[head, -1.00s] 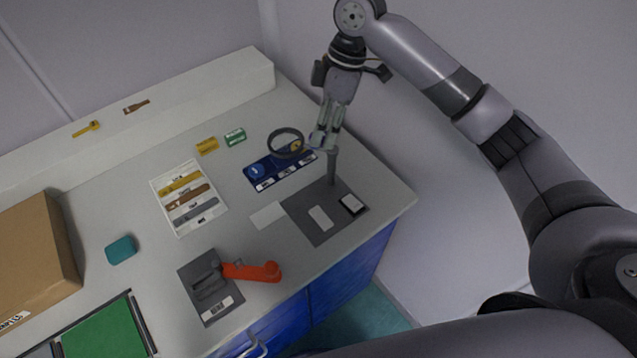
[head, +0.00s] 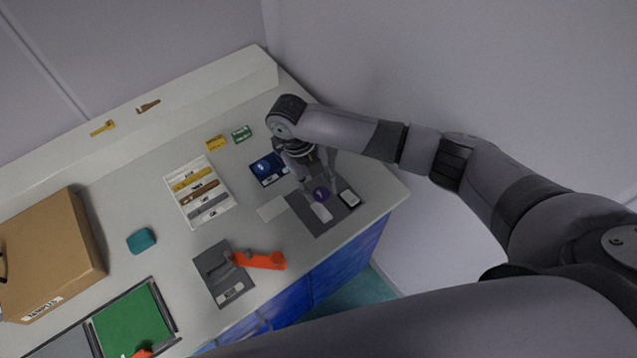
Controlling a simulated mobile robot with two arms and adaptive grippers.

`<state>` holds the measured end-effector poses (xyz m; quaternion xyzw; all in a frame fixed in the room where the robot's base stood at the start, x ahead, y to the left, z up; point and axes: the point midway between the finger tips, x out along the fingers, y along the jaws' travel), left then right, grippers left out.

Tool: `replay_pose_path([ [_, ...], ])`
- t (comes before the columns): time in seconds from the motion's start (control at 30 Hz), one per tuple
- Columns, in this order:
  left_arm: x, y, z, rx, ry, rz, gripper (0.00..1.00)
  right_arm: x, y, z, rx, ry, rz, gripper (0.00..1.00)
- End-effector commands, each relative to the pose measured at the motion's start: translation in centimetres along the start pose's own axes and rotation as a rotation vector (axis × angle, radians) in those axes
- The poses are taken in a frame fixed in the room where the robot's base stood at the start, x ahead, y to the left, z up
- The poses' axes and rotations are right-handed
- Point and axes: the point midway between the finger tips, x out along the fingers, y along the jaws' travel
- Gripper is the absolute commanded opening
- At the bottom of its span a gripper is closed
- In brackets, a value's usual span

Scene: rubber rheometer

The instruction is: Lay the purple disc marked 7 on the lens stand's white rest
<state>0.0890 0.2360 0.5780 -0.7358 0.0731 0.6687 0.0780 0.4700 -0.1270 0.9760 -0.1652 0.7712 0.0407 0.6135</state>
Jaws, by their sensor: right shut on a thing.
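The purple disc (head: 321,194) with a pale mark shows at the fingertips of my right gripper (head: 318,186), which is shut on it. The disc is over the grey base of the lens stand (head: 333,222), at the far end of its white rest (head: 321,212). I cannot tell whether the disc touches the rest. The stand's post and lens are mostly hidden behind my right gripper and wrist. My left gripper is not in view.
A blue tray (head: 265,168) is behind. A grey device with an orange lever (head: 262,260) stands in front.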

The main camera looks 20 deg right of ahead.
Motion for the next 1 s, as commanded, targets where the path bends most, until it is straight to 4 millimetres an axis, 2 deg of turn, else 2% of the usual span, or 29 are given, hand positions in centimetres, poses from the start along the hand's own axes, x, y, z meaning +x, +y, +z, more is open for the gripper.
replay_pose_path([
  [0.17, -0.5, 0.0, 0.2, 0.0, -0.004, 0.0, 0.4, 0.5, 0.3, -0.3, -0.102, -0.014, -0.025, 0.2],
  [0.63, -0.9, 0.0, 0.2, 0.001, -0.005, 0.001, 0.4, 0.3, 0.3, -0.2, -0.103, -0.006, -0.021, 0.2],
  [1.0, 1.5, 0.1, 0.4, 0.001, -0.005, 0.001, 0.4, 3.4, 0.7, 0.5, -0.103, -0.004, -0.02, 0.2],
])
